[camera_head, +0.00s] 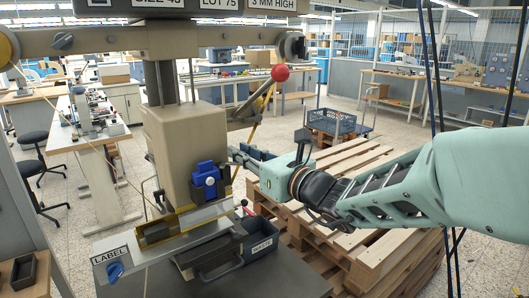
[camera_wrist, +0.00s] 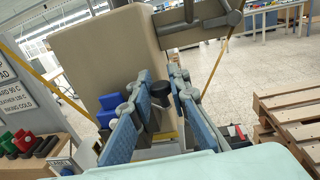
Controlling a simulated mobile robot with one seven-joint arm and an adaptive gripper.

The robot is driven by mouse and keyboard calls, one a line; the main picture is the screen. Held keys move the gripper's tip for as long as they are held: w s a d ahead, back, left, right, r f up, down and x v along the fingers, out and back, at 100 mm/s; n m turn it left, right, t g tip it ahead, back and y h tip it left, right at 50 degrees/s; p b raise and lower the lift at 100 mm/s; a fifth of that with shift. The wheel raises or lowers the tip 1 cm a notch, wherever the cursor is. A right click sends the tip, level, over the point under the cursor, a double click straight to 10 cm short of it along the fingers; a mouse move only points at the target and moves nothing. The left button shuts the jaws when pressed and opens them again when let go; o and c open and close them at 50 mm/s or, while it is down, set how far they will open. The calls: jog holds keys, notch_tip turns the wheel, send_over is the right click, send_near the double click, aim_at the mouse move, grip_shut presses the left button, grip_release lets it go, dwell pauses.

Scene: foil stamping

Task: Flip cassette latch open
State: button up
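The beige stamping head (camera_head: 190,150) hangs from the machine's column, with a blue block (camera_head: 207,181) on its front. The blue block also shows left of my fingers in the wrist view (camera_wrist: 110,105). My gripper (camera_head: 240,154) is beside the right side of the head, fingers pointing at it. In the wrist view my gripper (camera_wrist: 162,80) is open, with its blue-padded fingers apart. A dark round knob (camera_wrist: 161,89) shows between the fingers; whether they touch it is unclear. I cannot tell whether this knob is the cassette latch. The knob is hidden in the head view.
A lever with a red ball (camera_head: 280,73) sticks out above my gripper. Below are a yellow-edged work fixture (camera_head: 190,217), a grey waste bin (camera_head: 230,262) and a label plate with a blue knob (camera_head: 115,271). Wooden pallets (camera_head: 385,255) lie under my arm.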

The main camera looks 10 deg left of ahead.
aim_at(226, 146)
jog(key=shift+w+r+g+p, duration=0.1)
jog(key=shift+w+g+p, duration=0.05)
jog(key=shift+g+p, duration=0.2)
grip_shut()
jog(key=shift+w+r+n+g+y+p, duration=0.1)
jog(key=shift+w+n+g+y+p, duration=0.25)
jog(key=shift+n+g+y+p, duration=0.5)
jog(key=n+g+p, duration=0.2)
jog(key=g, duration=0.1)
jog(key=w+a+n+g+y+p, duration=0.1)
jog(key=n+g+p, duration=0.1)
jog(key=g+p, duration=0.1)
jog(key=n+g+p, duration=0.2)
jog(key=g, duration=0.1)
jog(key=shift+w+a+y+p, duration=0.3)
jog(key=shift+w+y+p, duration=0.05)
jog(key=shift+w, duration=0.05)
jog(key=shift+n+g, duration=0.35)
jog(key=shift+g, duration=0.05)
jog(key=o, duration=0.8)
grip_release()
jog(key=shift+o, duration=0.2)
jog(key=shift+f, duration=0.2)
